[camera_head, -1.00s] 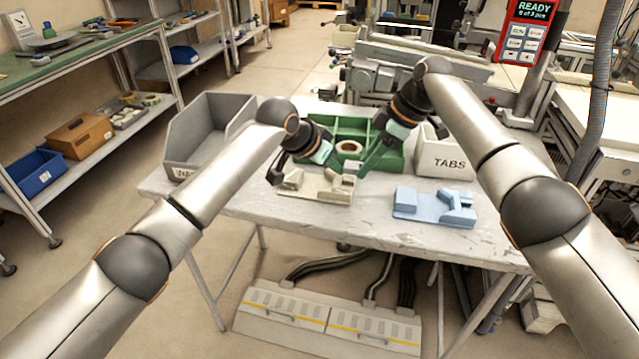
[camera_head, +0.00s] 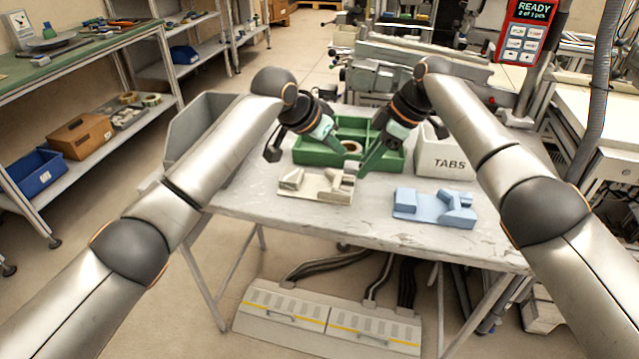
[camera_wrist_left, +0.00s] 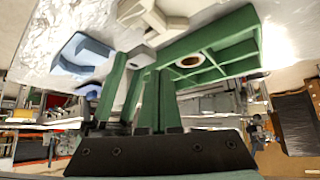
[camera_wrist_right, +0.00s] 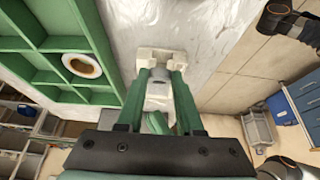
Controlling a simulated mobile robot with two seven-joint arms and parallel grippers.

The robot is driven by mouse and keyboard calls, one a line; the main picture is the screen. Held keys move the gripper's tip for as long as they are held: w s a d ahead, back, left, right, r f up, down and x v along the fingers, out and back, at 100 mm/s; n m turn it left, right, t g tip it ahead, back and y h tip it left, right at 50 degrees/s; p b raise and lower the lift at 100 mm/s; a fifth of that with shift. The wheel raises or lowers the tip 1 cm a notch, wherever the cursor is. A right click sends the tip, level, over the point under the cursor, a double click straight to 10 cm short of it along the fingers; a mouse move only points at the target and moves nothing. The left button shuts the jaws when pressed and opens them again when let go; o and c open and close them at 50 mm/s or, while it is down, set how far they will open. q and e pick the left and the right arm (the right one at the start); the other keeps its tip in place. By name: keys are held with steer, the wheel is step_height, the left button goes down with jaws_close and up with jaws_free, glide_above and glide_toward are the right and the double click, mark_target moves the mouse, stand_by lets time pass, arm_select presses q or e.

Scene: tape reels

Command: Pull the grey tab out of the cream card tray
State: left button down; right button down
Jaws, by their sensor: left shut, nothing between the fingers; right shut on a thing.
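The cream card tray (camera_head: 318,196) lies on the table in the head view, in front of the green divided tray. It also shows in the right wrist view (camera_wrist_right: 147,57) and the left wrist view (camera_wrist_left: 172,22). My right gripper (camera_head: 361,175) is low at the cream tray's right end, its fingers shut on a small grey piece, apparently the grey tab (camera_wrist_right: 157,88). The fingers hide much of it, and I cannot tell whether it is still seated. My left gripper (camera_head: 334,143) is shut and empty, raised behind the cream tray, over the green tray.
The green tray (camera_head: 310,158) holds a tape reel (camera_head: 351,146). A light blue block-shaped tray (camera_head: 420,207) lies to the right. A white bin marked TABS (camera_head: 446,162) and a grey bin (camera_head: 190,142) stand at the sides. The table's front strip is clear.

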arm_select(q)
steer(key=v, duration=1.1)
steer(key=shift+s+a+r, duration=0.2)
steer(key=shift+a+r, duration=0.05)
